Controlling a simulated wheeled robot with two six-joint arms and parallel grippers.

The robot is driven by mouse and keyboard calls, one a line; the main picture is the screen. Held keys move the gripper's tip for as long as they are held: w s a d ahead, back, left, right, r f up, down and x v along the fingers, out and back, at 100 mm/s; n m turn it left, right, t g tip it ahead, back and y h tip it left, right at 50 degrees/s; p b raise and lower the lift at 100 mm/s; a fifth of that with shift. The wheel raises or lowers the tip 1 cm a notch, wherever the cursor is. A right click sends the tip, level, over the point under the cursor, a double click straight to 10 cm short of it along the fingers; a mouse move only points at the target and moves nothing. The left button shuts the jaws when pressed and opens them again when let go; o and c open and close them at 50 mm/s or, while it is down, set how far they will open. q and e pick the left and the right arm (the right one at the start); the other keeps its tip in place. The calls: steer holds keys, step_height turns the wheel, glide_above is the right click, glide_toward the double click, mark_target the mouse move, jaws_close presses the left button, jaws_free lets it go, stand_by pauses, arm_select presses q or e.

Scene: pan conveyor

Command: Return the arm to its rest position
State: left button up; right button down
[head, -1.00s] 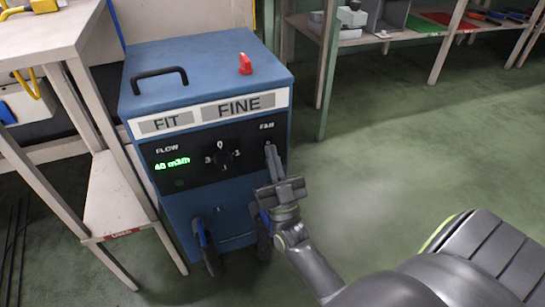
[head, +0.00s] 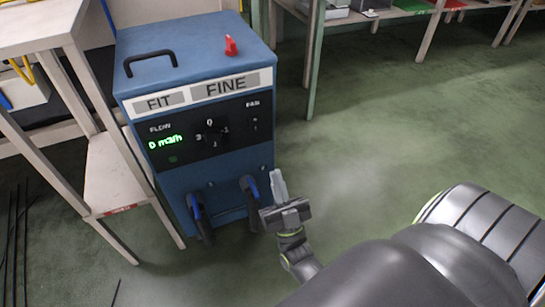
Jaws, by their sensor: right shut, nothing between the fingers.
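My right gripper (head: 279,185) is shut and empty. It shows in the head view in front of the lower right corner of a blue cabinet (head: 195,52), its fingers pointing up. In the picture it is below the panel's FAN switch (head: 256,125) and apart from it. The cabinet's dark panel has a dial (head: 213,137) and a green flow display (head: 165,142) that seems to read 0. My left gripper is out of view.
A red object (head: 231,45) and a black handle (head: 151,63) are on the cabinet's top. A pale table (head: 45,25) stands at the left, shelving (head: 345,18) at the back right. Green floor (head: 375,130) between is clear. Dark rods (head: 14,240) lie at lower left.

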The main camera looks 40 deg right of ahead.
steer(key=shift+s+a+f, duration=0.1)
steer(key=shift+s+f, duration=0.1)
steer(key=shift+s, duration=0.05)
stand_by(0.4)
